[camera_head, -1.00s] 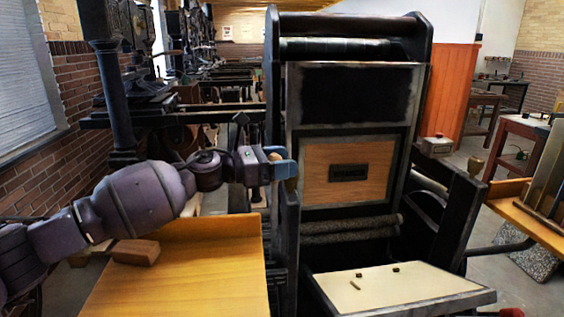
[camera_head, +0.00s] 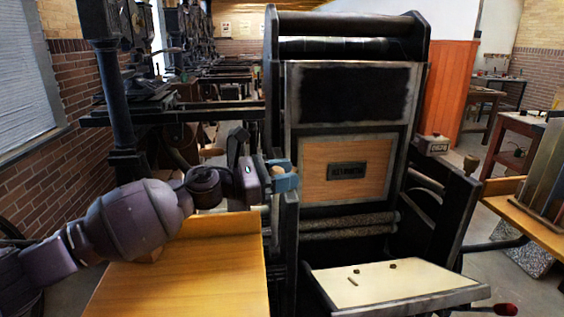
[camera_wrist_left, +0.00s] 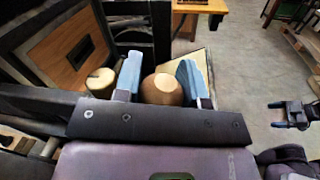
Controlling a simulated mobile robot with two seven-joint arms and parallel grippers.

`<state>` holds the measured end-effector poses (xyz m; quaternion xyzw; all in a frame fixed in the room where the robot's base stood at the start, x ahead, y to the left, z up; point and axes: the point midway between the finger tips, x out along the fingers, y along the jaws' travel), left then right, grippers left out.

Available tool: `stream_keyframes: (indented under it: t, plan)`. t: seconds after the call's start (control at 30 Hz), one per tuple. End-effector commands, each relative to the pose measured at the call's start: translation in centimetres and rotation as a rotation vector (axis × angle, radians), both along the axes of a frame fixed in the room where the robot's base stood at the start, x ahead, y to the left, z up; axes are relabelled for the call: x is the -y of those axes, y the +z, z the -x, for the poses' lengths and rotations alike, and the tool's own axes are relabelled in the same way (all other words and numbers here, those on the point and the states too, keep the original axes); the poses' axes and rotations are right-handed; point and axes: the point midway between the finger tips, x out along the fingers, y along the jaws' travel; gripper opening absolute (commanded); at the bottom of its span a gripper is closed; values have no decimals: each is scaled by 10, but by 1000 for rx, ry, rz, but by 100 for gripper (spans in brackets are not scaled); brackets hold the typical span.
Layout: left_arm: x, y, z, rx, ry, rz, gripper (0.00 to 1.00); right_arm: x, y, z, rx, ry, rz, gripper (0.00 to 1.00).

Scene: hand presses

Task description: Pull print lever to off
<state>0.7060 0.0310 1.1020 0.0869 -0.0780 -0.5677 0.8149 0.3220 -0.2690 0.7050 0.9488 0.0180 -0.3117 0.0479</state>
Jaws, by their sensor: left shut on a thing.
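The print lever's rounded wooden knob (camera_wrist_left: 162,90) sits between the two blue fingers of my left gripper (camera_wrist_left: 160,80) in the left wrist view. The gripper is shut on the lever. My right gripper (camera_wrist_left: 290,114) shows at the right edge of the left wrist view, apart from the press, with a gap between its fingers. It is outside the head view.
A yellow wooden table (camera_head: 180,285) lies below my left arm. The press's pale slanted feed board (camera_head: 395,287) holds a few small pieces. A second pale knob (camera_wrist_left: 100,83) stands near the left gripper. A wooden shelf (camera_head: 525,210) is at the right.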

Motion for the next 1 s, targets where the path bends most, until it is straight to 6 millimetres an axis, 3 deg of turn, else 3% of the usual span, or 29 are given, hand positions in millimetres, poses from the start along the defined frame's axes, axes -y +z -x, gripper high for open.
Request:
stream_keyframes:
  t: [0.2, 0.4, 0.83, 0.87, 1.0]
  plan:
    - [9, -16, 41, 144, -6, -28, 0, 1, 2, 0, 3, 3, 2, 81]
    - [14, -31, 68, 261, -3, -51, 0, 2, -3, 2, -5, 7, 6, 81]
    - [15, -33, 75, 296, -2, -57, 0, 1, -1, -1, 0, 6, 5, 81]
    - [15, -33, 75, 296, -2, -57, 42, 1, -1, -1, 0, 6, 5, 81]
    - [15, -32, 75, 297, -1, -57, 63, 0, -1, -1, 1, 4, 2, 81]
